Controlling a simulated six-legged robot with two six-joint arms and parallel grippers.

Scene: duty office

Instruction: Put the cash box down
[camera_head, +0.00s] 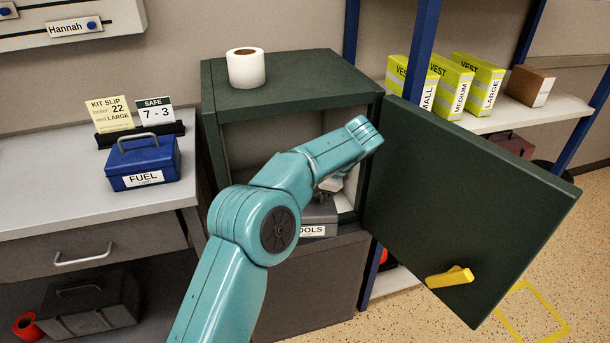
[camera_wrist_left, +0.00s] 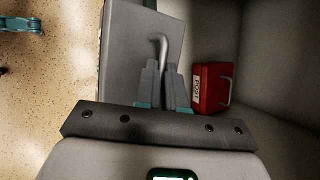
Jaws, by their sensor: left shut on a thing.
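A grey cash box (camera_head: 319,211) with a label partly reading "OOLS" is at the front of the open dark green safe (camera_head: 215,132). My left gripper (camera_head: 331,184) reaches into the safe's opening, partly hidden by my own arm. In the left wrist view, my left gripper (camera_wrist_left: 164,82) is shut on the handle of the grey cash box (camera_wrist_left: 118,58). I cannot tell whether the box touches the safe floor. A red box (camera_wrist_left: 211,88) labelled "POST" stands beside it inside the safe. My right gripper is not in view.
The safe door (camera_head: 465,200) with a yellow handle (camera_head: 450,277) stands open to the right. A blue "FUEL" cash box (camera_head: 143,163) sits on the left counter (camera_head: 50,205). A paper roll (camera_head: 246,70) stands on the safe. Vest boxes (camera_head: 475,85) line the right shelf.

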